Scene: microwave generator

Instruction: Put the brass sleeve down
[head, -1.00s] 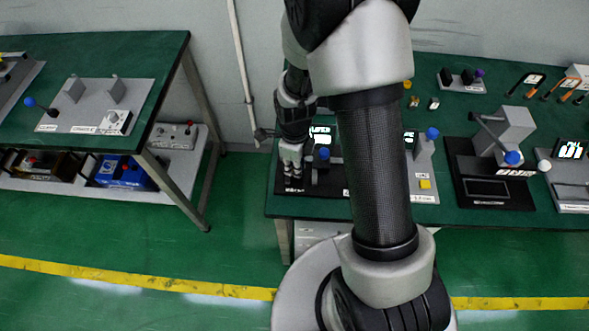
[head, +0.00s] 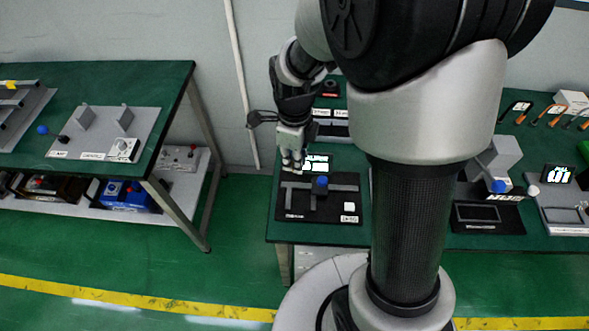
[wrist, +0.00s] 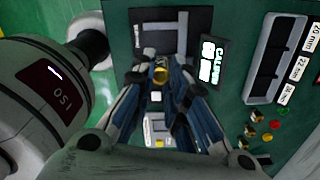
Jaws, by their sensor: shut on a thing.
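My gripper (head: 291,162) hangs over the back left edge of a black gauge fixture on the green bench in the head view. In the wrist view its fingers (wrist: 160,84) are closed around the brass sleeve (wrist: 161,73), a small yellow ring at the fingertips. The sleeve cannot be made out in the head view.
A tray labelled 20 mm and 22 mm (wrist: 250,97) lies right in the wrist view, with several small parts and coloured buttons near it. Another bench (head: 180,85) stands left across a floor gap. My arm hides the bench's middle in the head view.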

